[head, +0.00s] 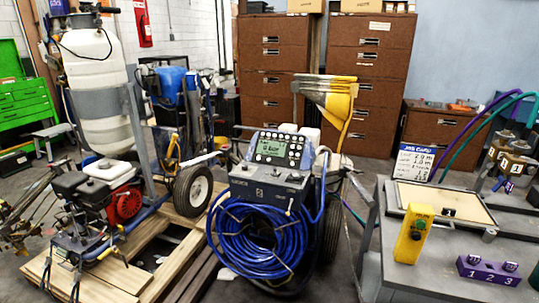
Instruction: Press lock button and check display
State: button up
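The line striper (258,190) stands upright in the middle of the head view, a dark grey machine with a coil of blue hose (258,240) on its front. Its control panel (280,149) faces me and carries a small lit display (286,144) with round buttons around it. The display text and the button labels are too small to read, so I cannot tell which one is the lock button. A yellow box (412,236) with a dark mark on its face stands on the grey bench at right. My gripper is not in view.
The grey bench (440,282) at right holds a purple block (488,270) numbered 1 to 3, a shallow tray (445,200) and a job card (415,161). A wooden pallet (90,285) with an engine-driven machine stands left. Brown cabinets (370,95) line the back.

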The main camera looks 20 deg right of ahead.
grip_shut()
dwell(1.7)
